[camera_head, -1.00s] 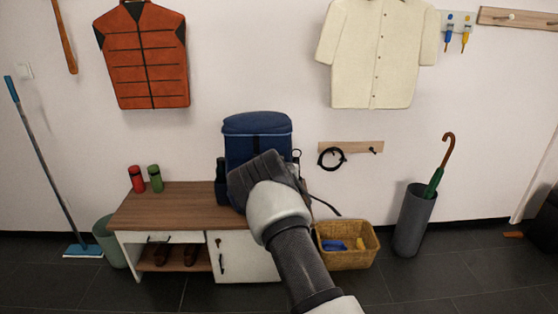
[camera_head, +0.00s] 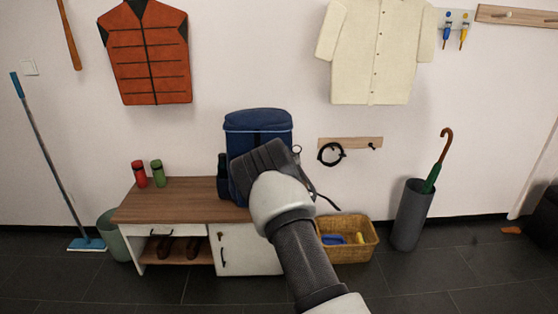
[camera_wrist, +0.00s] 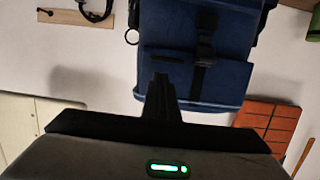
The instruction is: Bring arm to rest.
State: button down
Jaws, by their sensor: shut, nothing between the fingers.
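My gripper (camera_wrist: 161,88) shows in the wrist view with its fingers closed together and nothing between them. It is in front of a blue backpack (camera_wrist: 215,60), and I cannot tell the exact gap. In the head view my arm reaches up from the lower right, and its dark wrist end hides the lower part of the backpack (camera_head: 258,122). The fingertips are hidden in the head view. The backpack stands upright on a wooden-topped bench (camera_head: 175,208).
A red and a green canister (camera_head: 157,172) stand on the bench's left. A wicker basket (camera_head: 352,250) and a grey umbrella stand (camera_head: 409,220) are on the floor to the right. A wooden hook rail (camera_head: 350,143) holds a black loop. Dark floor in front looks clear.

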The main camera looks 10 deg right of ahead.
jog(key=s+a+f+p, duration=0.1)
jog(key=s+f, duration=0.4)
jog(key=f, duration=0.3)
jog(key=s+r+m+g, duration=0.1)
jog(key=s+r+g, duration=0.35)
jog(key=r, duration=0.95)
jog(key=s+a+r+y, duration=0.1)
jog(key=s+a+r, duration=0.1)
jog(key=s+r, duration=0.5)
jog(key=s+a+r+y, duration=0.2)
jog(key=s+r, duration=0.2)
jog(key=s, duration=0.6)
jog(key=s+a+r+n+g, duration=0.1)
jog(key=s+a+n+g, duration=0.1)
jog(key=s, duration=1.5)
jog(key=s+a+n+g, duration=0.2)
jog(key=s+a+g, duration=0.1)
jog(key=s, duration=1.4)
notch_tip(320, 180, up, 26)
jog(key=p, duration=2.6)
jog(key=shift+w+d, duration=0.2)
jog(key=shift+w, duration=0.1)
